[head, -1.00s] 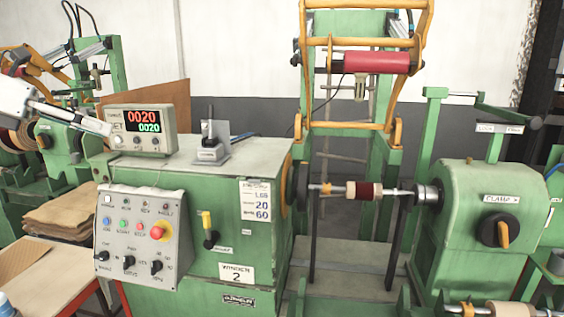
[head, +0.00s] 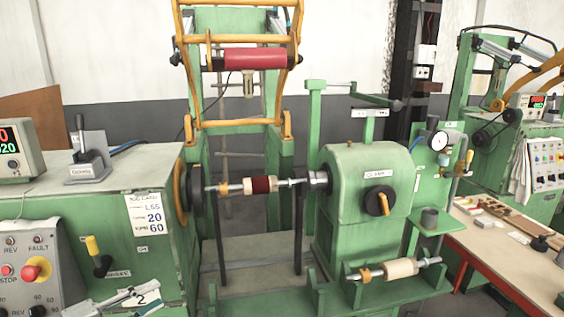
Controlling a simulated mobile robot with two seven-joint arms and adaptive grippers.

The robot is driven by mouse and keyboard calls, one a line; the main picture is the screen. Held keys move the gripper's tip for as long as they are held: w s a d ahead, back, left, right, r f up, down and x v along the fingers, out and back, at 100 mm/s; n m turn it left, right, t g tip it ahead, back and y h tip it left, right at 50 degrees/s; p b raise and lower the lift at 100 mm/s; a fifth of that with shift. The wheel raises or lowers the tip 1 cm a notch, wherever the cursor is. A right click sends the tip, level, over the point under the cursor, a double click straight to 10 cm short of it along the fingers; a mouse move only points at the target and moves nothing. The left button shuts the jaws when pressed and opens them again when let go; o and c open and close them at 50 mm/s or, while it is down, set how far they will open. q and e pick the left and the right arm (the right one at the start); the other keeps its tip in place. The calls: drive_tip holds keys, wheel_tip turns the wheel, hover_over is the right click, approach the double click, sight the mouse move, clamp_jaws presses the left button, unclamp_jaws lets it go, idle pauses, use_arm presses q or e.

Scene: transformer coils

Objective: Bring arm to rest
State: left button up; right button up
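My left gripper (head: 148,298) shows at the bottom left, in front of the green winder cabinet and partly over its "2" plate. Its two fingers look apart, with the plate showing between them and nothing held. The arm behind it is mostly cut off by the lower edge. My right gripper is not in view.
The winder's spindle holds a coil with a dark red winding (head: 262,185), left of the green clamp housing (head: 350,200). A second, pale coil (head: 398,269) lies on the front rack. A bench (head: 500,245) with small parts stands at the right.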

use_arm(q)
drive_tip(key=s+d+f+n+g+y, duration=0.1)
drive_tip(key=s+d+f+n+y, duration=0.3)
drive_tip(key=s+f+n, duration=0.6)
drive_tip(key=s+d+f+n+g+y, duration=0.1)
drive_tip(key=s+d+f+n+y, duration=0.3)
drive_tip(key=f, duration=1.3)
drive_tip(key=s+d+n, duration=0.3)
drive_tip(key=s+n, duration=0.3)
drive_tip(key=s, duration=0.1)
drive_tip(key=shift+s+d+f, duration=0.2)
drive_tip(key=shift+d+f, duration=0.15)
drive_tip(key=shift+d, duration=0.05)
drive_tip(key=shift+a, duration=0.1)
